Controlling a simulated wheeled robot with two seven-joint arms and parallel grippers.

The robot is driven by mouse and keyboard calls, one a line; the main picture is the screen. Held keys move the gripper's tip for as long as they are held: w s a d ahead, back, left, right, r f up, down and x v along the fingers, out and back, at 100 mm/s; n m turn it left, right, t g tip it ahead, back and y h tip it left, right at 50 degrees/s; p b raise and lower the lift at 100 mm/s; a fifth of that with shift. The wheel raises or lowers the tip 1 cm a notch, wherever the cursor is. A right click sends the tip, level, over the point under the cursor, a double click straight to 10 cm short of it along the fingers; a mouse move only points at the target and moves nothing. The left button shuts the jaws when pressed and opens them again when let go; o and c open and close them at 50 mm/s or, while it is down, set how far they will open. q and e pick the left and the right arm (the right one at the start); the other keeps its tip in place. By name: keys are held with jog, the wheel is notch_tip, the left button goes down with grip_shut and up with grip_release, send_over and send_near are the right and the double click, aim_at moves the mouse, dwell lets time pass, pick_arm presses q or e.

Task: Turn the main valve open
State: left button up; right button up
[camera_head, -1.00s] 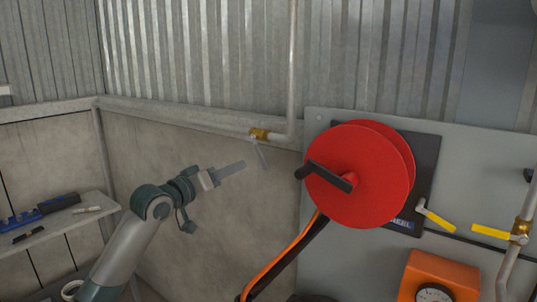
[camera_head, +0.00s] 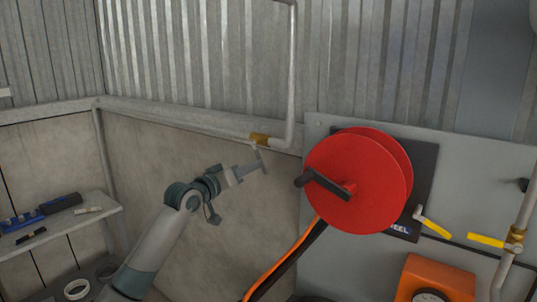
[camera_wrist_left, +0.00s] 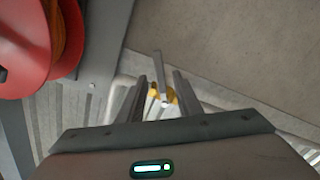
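A brass valve (camera_head: 259,140) sits on the grey pipe along the back wall, with a short grey lever (camera_head: 262,158) hanging down from it. My left gripper (camera_head: 258,165) is at this lever. In the left wrist view, the two fingers of my left gripper (camera_wrist_left: 160,92) are apart, and the lever (camera_wrist_left: 158,65) and brass valve body (camera_wrist_left: 172,96) show between them. I cannot tell whether a finger touches the lever. Another brass valve (camera_head: 516,236) with a yellow lever (camera_head: 486,240) is on the right pipe. My right gripper is out of view.
A red hose reel (camera_head: 360,195) with a black crank stands out from the grey panel just right of my left gripper. A yellow lever (camera_head: 434,228) and an orange gauge box (camera_head: 436,276) are beyond it. A shelf (camera_head: 100,222) with tools is at the left.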

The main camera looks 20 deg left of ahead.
pick_arm(q)
jog(key=p+x, duration=0.3)
jog(key=x, duration=0.6)
jog(key=shift+w, duration=0.35)
jog(key=shift+d, duration=0.1)
grip_shut()
